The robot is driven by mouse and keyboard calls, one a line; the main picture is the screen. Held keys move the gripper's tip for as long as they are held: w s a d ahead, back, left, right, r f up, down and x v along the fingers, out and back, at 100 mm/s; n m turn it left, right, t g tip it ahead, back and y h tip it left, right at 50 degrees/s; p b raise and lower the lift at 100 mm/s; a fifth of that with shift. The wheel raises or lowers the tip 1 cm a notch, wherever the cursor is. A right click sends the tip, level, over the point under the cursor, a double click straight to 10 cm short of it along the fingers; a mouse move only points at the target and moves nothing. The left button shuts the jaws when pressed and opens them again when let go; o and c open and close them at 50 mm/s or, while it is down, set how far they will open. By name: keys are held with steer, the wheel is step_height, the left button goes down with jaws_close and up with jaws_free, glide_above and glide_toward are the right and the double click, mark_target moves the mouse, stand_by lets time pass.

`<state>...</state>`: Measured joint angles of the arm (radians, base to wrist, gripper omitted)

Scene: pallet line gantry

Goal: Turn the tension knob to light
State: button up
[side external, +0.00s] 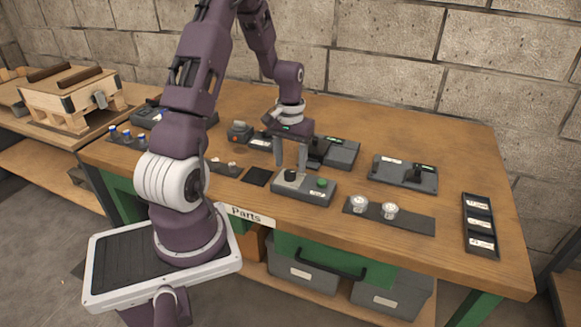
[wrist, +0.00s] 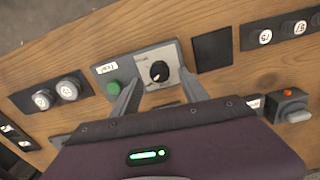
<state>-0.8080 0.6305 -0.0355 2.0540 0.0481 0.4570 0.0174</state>
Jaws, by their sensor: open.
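The tension knob (side external: 291,175) is a round black dial on a grey control box (side external: 318,195) near the front of the bench. In the wrist view the knob (wrist: 159,71) sits on a pale plate, with a small white mark on its face. The lettering around it is too small to read, so I cannot tell its setting. A green button (wrist: 113,89) is on the same box. My gripper (side external: 290,166) points down over the knob, its fingers open and apart on either side. The wrist view shows the fingers (wrist: 158,95) with nothing between them; whether they touch the knob is unclear.
A dark strip (side external: 420,222) with two round gauges (side external: 375,207) lies right of the box. A flat black square (side external: 257,176) lies to its left. A grey lever unit (side external: 404,173) and a labelled tray (side external: 481,225) stand further right. Bare wood lies between them.

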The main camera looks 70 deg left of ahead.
mark_target(291, 171)
step_height(291, 171, up, 5)
steer(key=shift+f, duration=0.1)
stand_by(0.3)
steer(key=s+d+r+m+t+y, duration=0.1)
steer(key=d+r+m+t, duration=0.25)
steer(key=d+r, duration=1.05)
steer(key=s+d+r+m+t, duration=0.1)
steer(key=s+d+r+m, duration=0.1)
steer(key=s+d, duration=0.4)
steer(key=s+d+r+m+t+h, duration=0.1)
steer(key=s+d+m, duration=0.1)
steer(key=s+d, duration=0.4)
steer(key=shift+s+r+m, duration=0.25)
steer(key=shift+r+m, duration=0.1)
steer(key=shift+r, duration=0.05)
